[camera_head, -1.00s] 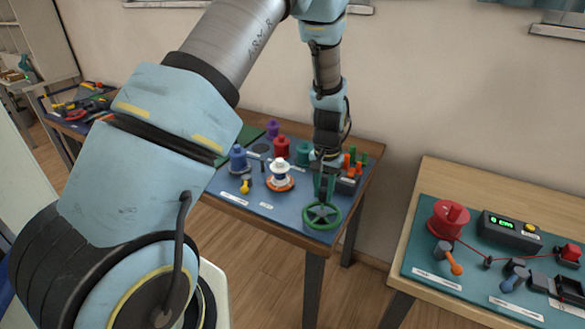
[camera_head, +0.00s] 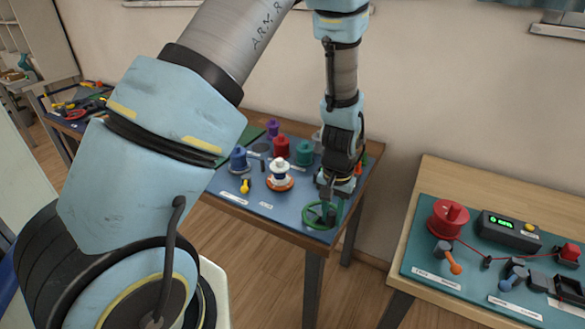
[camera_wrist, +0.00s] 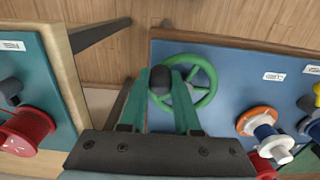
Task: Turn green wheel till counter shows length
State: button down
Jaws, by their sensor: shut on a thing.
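The green wheel (camera_head: 309,222) lies at the front right corner of the blue mat on the middle table. It also shows in the wrist view (camera_wrist: 211,87), with a dark knob (camera_wrist: 161,78) on its rim. My gripper (camera_head: 327,213) is down at the wheel's right part. In the wrist view its two green fingers (camera_wrist: 166,84) are shut on the knob, one on each side. The counter (camera_head: 511,231) is a dark box on the right-hand table, with a lit green display (camera_head: 501,222); its digits are too small to read.
A white spool on an orange base (camera_head: 280,178) stands left of the wheel. Blue (camera_head: 238,159), red (camera_head: 281,147) and green (camera_head: 305,153) spools stand behind. A red spool (camera_head: 448,219) sits on the right-hand table. A gap of floor separates the two tables.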

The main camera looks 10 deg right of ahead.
aim_at(314, 225)
jog(key=a, duration=0.3)
jog(key=shift+w+a, duration=0.15)
jog(key=shift+w, duration=0.1)
jog(key=shift+w+a, duration=0.3)
jog(key=shift+a, duration=0.15)
jog(key=shift+f+b, duration=0.15)
jog(key=shift+b, duration=0.15)
